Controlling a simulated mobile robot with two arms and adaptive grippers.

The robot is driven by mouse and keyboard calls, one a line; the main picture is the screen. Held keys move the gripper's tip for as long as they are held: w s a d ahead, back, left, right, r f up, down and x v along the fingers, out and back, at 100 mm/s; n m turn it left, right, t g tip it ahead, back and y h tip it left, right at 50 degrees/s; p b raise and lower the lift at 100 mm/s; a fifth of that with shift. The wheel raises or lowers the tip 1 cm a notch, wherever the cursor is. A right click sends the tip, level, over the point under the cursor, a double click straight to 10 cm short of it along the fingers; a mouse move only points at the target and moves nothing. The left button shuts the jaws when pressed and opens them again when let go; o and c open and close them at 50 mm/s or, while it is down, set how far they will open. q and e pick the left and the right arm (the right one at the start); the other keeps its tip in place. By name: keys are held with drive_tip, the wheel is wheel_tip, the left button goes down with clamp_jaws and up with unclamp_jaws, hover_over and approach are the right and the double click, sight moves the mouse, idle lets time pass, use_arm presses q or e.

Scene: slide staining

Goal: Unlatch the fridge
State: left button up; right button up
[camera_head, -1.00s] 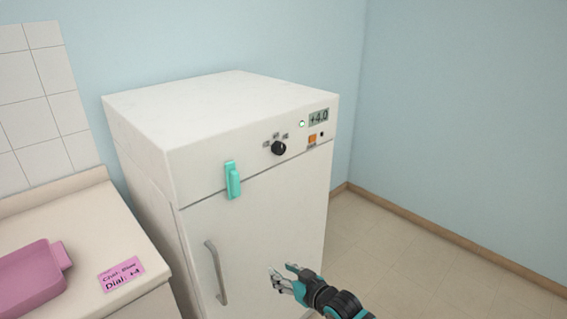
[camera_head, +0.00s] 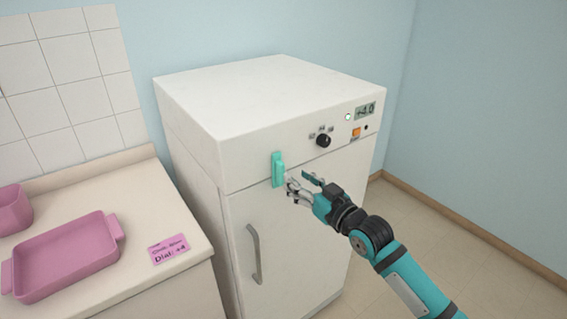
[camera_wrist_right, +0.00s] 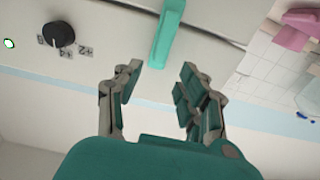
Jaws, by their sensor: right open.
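The white fridge (camera_head: 200,150) stands against the blue wall with its door shut. A teal latch (camera_head: 278,169) sits upright across the seam between the top panel and the door. The grey door handle (camera_head: 254,254) is below it. My right gripper (camera_head: 296,183) is open and empty, just right of the latch's lower end. In the right wrist view the latch (camera_wrist_right: 166,35) lies just beyond the open fingers (camera_wrist_right: 155,85), apart from them as far as I can tell. My left gripper is not in view.
The fridge's black dial (camera_head: 323,141), orange switch (camera_head: 356,132) and display (camera_head: 366,110) are on the top panel. A counter (camera_head: 150,205) at left holds a pink tray (camera_head: 65,262), a pink container (camera_head: 13,210) and a pink note (camera_head: 170,249). Floor at right is clear.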

sight(283, 167)
drive_tip(key=p+x, duration=0.1)
drive_tip(key=x, duration=0.6)
drive_tip(key=shift+w, duration=0.1)
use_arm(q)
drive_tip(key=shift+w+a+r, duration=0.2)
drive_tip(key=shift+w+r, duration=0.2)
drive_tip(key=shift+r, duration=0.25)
use_arm(e)
drive_tip(key=shift+c, duration=0.5)
clamp_jaws()
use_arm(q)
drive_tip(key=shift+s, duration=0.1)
